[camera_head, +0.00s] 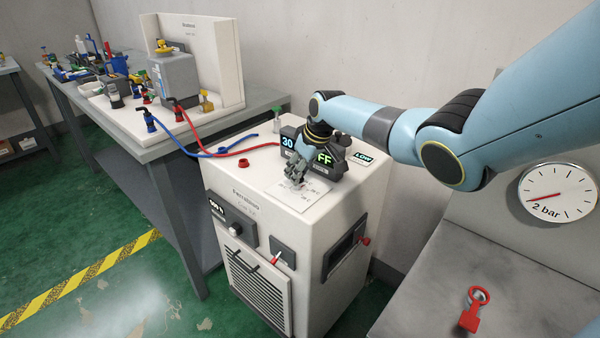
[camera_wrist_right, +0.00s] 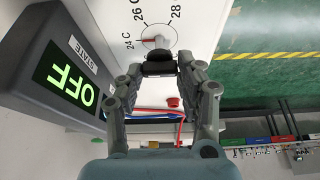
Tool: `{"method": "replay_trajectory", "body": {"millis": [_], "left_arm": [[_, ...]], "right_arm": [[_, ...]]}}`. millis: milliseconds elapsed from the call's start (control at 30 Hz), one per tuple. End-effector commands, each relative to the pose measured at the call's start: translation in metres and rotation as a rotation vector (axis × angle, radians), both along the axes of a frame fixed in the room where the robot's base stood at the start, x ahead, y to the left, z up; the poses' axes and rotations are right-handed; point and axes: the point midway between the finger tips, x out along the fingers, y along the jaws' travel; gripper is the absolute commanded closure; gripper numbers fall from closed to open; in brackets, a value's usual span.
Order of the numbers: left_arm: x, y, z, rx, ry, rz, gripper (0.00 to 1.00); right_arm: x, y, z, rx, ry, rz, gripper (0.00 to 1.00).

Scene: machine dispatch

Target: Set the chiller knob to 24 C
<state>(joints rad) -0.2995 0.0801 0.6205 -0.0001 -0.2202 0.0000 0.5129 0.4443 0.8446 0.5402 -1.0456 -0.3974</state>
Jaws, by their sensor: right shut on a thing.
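The chiller (camera_head: 262,205) is a white cabinet with a dial plate on its top. My right gripper (camera_head: 297,178) points down at that plate and hides the knob in the head view. In the right wrist view the black knob (camera_wrist_right: 159,66) sits between the fingertips of my right gripper (camera_wrist_right: 162,60), which is shut on it. The dial (camera_wrist_right: 160,36) around it reads 24 C, 26 C and 28. A small red mark on the dial lies on the 24 C side. My left gripper is not in view.
A display box (camera_head: 325,158) behind the dial shows 30 and part of OFF; the wrist view reads OFF, STATE. Blue and red hoses (camera_head: 225,152) run to the bench at left. A red cap (camera_head: 243,163) lies on the chiller top. A 2 bar gauge (camera_head: 558,192) hangs at right.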

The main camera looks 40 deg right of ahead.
Motion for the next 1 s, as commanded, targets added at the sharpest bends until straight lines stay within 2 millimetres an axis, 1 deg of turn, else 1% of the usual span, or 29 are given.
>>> {"method": "replay_trajectory", "body": {"millis": [233, 567, 600, 700, 767, 1000], "left_arm": [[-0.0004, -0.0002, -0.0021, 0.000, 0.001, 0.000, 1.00], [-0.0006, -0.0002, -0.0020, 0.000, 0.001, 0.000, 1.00], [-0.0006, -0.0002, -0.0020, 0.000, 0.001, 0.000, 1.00], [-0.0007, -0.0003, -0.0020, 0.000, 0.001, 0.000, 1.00], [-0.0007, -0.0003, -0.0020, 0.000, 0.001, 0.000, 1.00], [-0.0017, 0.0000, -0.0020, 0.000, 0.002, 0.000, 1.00]], "right_arm": [[0.0001, -0.0002, -0.0002, 0.000, 0.000, 0.032, 0.96], [0.0000, -0.0002, 0.0000, -0.001, 0.001, 0.033, 0.96], [-0.0001, -0.0001, 0.0000, 0.000, 0.001, 0.034, 0.61], [-0.0001, -0.0001, 0.0000, 0.000, 0.001, 0.034, 0.48], [-0.0001, -0.0001, 0.0000, 0.000, 0.001, 0.033, 0.40], [-0.0001, -0.0001, 0.0001, 0.000, 0.001, 0.033, 0.40]]}}
